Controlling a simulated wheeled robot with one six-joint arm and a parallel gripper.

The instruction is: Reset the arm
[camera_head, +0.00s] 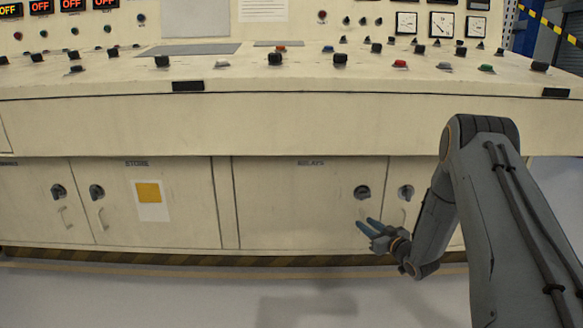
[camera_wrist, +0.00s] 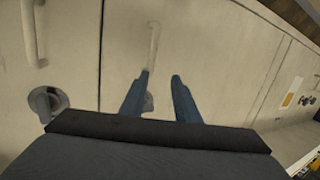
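My gripper (camera_head: 363,222) is at the right in the head view, low in front of the cabinet door marked RELAYS (camera_head: 295,200). Its two blue fingers are apart with nothing between them, so it is open and empty. The wrist view also shows the gripper (camera_wrist: 160,76) with a clear gap between the fingertips. A door handle (camera_wrist: 153,42) lies just beyond the fingertips there, and a round knob (camera_wrist: 149,102) shows partly behind the fingers. I cannot tell whether a finger touches the handle. My arm is bent, reaching down from the right.
The control desk (camera_head: 280,125) overhangs the cabinets, with several knobs and buttons on top. The RELAYS knob (camera_head: 362,192) and the neighbouring door's knob (camera_head: 406,192) are close to my gripper. The STORE door (camera_head: 180,215) is shut. Bare floor (camera_head: 180,300) lies in front.

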